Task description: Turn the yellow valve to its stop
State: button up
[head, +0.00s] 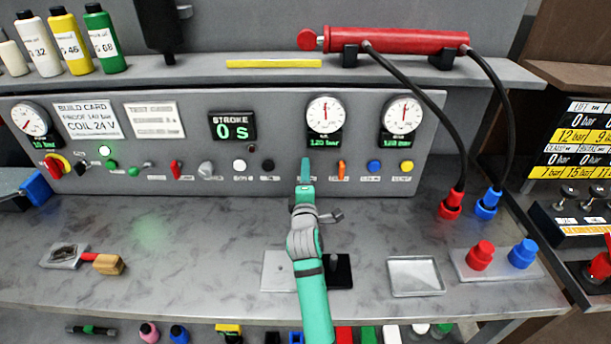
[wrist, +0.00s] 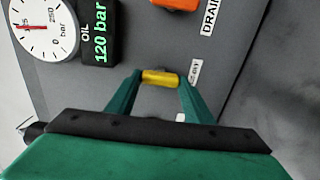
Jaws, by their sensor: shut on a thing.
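The yellow valve (wrist: 160,77) is a small bar-shaped handle on the grey panel. In the wrist view it lies crosswise between the two green fingertips of my gripper (wrist: 159,79), which is shut on it. Its ends touch or nearly touch the fingers. In the head view my gripper (head: 306,172) reaches up to the panel's row of controls, below the middle dial, and hides the valve. The label beside the valve is too small to read.
An orange handle (head: 342,170) sits close to the right of my gripper; the wrist view shows it too (wrist: 175,4), labelled DRAIN. A black knob (head: 268,165) is to the left. A pale plate (head: 279,271) and a metal tray (head: 416,276) lie on the bench.

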jog(key=o, duration=1)
jog(key=shift+o, duration=0.2)
jog(key=s, duration=1.1)
jog(key=shift+f, duration=0.1)
